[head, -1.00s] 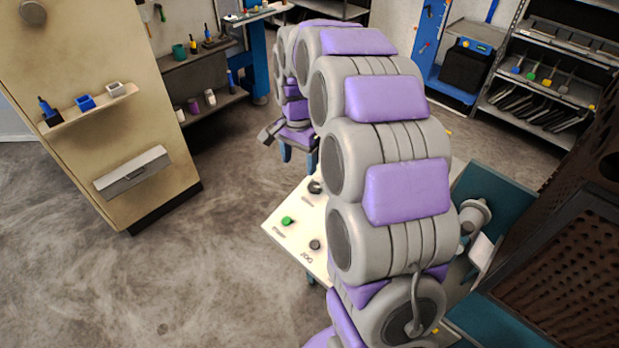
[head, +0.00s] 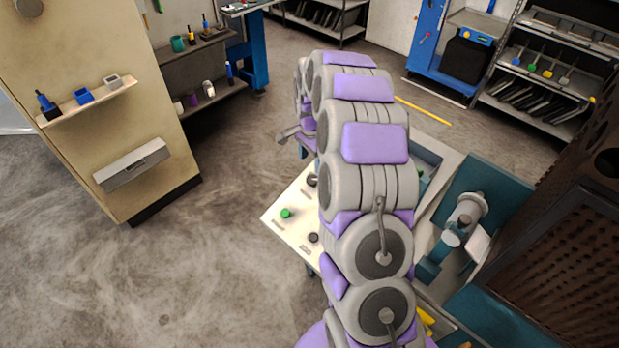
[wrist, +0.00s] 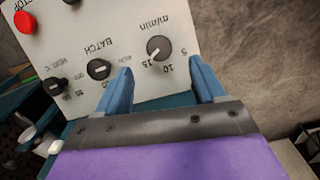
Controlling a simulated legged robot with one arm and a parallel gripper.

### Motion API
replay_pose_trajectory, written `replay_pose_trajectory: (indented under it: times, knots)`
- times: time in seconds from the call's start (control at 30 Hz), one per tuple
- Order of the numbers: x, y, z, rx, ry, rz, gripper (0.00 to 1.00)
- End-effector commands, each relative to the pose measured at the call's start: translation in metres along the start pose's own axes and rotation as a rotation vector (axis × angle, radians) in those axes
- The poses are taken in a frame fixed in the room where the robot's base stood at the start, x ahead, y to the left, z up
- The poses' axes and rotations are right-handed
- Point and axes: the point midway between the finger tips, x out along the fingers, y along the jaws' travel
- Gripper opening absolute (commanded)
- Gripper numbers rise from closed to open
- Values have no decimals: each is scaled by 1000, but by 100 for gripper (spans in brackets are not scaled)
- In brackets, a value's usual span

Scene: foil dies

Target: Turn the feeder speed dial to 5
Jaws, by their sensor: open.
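The dial marked m/min (wrist: 159,48) is a round black knob on the cream control panel (wrist: 125,25), seen upside down in the wrist view. Marks 5, 10 and 15 show around it, and its pale pointer line is towards the 15. My gripper (wrist: 161,75) is open, its two blue fingers apart on either side below the dial in the picture, with nothing between them. Whether they touch the panel I cannot tell. In the head view the panel (head: 283,238) shows left of my arm, which hides part of it.
The BATCH knob (wrist: 98,69), another small knob (wrist: 55,87) and a red STOP button (wrist: 25,22) are on the same panel. A green button (head: 286,214) shows in the head view. A beige cabinet (head: 95,110) stands left, with clear floor (head: 190,260) between.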

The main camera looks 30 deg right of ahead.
Motion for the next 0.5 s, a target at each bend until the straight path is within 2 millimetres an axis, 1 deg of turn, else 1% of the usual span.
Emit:
replay_pose_trajectory:
  times: [0.03, 0.2, 0.3, 0.5]
  knots:
    - [14, 2, 0, 1, -4, 5, 69]
    - [44, 0, 4, 0, 3, 3, 69]
    - [57, -2, 7, 0, 7, 1, 69]
    - [75, -2, 9, 1, 10, 1, 69]
